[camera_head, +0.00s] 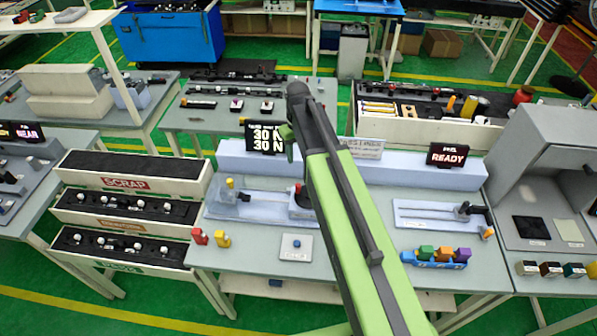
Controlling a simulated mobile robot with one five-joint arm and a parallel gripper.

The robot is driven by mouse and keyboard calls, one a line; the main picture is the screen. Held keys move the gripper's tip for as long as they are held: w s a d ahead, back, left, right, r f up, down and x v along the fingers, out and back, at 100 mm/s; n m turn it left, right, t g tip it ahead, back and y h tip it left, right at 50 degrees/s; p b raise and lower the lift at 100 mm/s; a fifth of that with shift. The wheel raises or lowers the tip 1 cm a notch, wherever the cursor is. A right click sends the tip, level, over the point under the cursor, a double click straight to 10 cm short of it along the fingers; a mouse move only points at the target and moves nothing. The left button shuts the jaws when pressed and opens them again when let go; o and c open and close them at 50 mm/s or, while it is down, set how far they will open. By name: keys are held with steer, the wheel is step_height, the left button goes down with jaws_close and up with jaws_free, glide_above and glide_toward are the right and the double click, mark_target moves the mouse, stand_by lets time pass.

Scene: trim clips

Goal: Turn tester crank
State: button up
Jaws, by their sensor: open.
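The tester is a pale blue bench fixture (262,205) in the middle of the bench, below a display (265,138) that reads 30 N on two lines. A clear cover and a small yellow part (230,183) are at its left end. A dark part with a red tip (298,188), possibly the crank, shows at its right end, against the left edge of my arm. My green and black arm rises from the bottom edge across the bench and hides part of this end. My gripper cannot be made out; it may be behind the arm.
A second fixture with a black handle (472,210) stands right, below a READY display (450,155). Red and yellow clips (222,239), a small plate with a blue button (296,247) and a blue rack of coloured blocks (434,260) lie along the front. Bins (130,185) stand left.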

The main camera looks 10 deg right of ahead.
mark_target(298, 184)
step_height(298, 184, down, 18)
steer(key=b, duration=1.8)
steer(key=shift+r, duration=0.25)
jaws_close()
steer(key=shift+d, duration=0.35)
steer(key=shift+a, duration=0.3)
